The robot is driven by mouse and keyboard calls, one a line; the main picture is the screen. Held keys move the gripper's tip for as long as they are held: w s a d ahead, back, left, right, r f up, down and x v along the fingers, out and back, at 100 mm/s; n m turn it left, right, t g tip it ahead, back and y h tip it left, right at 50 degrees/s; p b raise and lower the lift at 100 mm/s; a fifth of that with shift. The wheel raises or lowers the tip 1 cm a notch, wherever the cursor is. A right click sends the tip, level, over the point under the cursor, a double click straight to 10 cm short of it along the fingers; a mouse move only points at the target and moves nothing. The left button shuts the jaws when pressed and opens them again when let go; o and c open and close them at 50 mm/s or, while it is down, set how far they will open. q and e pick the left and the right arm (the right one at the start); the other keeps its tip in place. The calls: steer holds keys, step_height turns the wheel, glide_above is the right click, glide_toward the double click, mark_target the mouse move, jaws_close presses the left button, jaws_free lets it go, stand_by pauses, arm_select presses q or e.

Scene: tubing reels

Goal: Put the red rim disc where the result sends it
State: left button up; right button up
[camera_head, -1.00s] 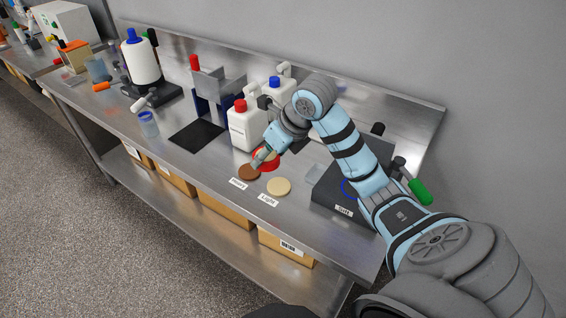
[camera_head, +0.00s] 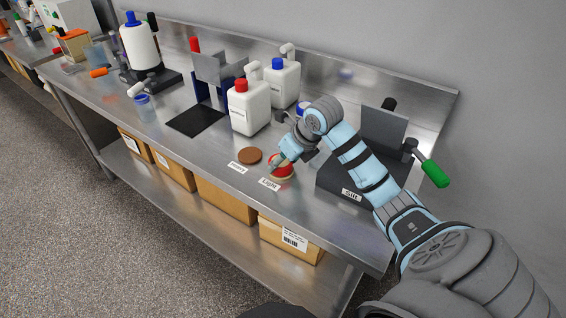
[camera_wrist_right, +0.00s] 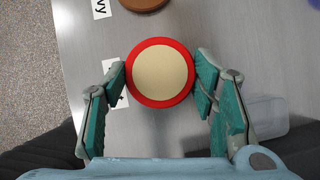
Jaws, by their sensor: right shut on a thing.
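The red rim disc (camera_wrist_right: 160,100) shows in the wrist view as a red ring around a cream centre. My right gripper (camera_wrist_right: 161,76) has a finger at each side of it and is shut on it. The brown disc spot (camera_head: 250,156), behind the "Heavy" label (camera_head: 238,167), is bare. My left gripper is not in view.
Two white bottles, one red-capped (camera_head: 249,108) and one blue-capped (camera_head: 282,84), stand behind. A dark device (camera_head: 338,181) with a green handle (camera_head: 435,174) is at right. A black mat (camera_head: 195,121) lies at left. The front edge is close to the labels.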

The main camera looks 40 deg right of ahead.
steer(key=shift+f, duration=0.4)
steer(key=o, duration=1.1)
steer(key=shift+r, duration=0.1)
steer(key=shift+c, duration=0.2)
steer(key=shift+r, duration=0.2)
steer(key=v, duration=1.2)
steer(key=shift+p, duration=0.35)
steer(key=shift+w+f, duration=0.1)
